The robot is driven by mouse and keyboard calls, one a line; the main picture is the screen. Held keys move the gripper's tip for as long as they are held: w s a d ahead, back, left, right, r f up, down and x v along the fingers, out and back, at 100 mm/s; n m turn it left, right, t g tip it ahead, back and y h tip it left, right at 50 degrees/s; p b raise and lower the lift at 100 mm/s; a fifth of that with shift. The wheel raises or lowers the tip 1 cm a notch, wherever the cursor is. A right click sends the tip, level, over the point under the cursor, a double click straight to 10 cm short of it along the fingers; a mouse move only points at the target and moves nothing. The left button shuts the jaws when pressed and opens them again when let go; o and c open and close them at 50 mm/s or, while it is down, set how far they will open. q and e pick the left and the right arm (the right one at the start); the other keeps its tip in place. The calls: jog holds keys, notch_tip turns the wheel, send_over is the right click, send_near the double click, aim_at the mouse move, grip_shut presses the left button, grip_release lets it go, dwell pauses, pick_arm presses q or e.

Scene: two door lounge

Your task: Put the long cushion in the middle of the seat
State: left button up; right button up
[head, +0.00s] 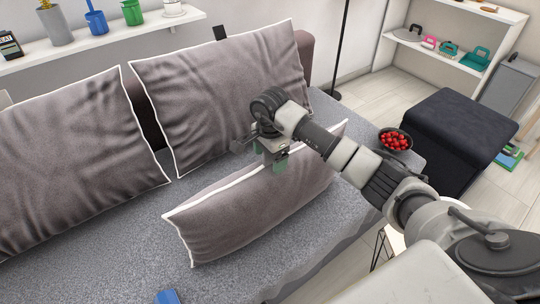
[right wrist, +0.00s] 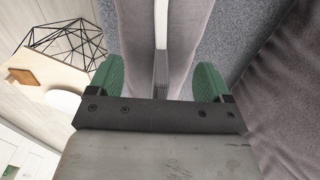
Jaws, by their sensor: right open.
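The long cushion (head: 255,213) is grey-brown with white piping and sits on the grey seat (head: 120,254), in front of the larger back cushions. My right gripper (head: 270,160) is over the cushion's upper edge. In the right wrist view its green fingertips (right wrist: 156,82) are spread apart, and the long cushion (right wrist: 136,40) with its white piping lies between or below them. I cannot tell whether the fingers touch it. Part of the cushion's top edge is hidden behind my gripper. My left gripper is in neither view.
Two large back cushions (head: 225,90) (head: 70,155) lean on the backrest. A bowl of red fruit (head: 395,140) is at the seat's right end, near a dark ottoman (head: 455,135). A blue object (head: 167,297) lies at the front edge. Shelves stand behind.

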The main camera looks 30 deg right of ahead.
jog(key=shift+r, duration=0.1)
notch_tip(320, 180, up, 11)
jog(key=shift+r+p, duration=0.2)
jog(key=shift+p, duration=0.15)
jog(key=shift+r, duration=0.3)
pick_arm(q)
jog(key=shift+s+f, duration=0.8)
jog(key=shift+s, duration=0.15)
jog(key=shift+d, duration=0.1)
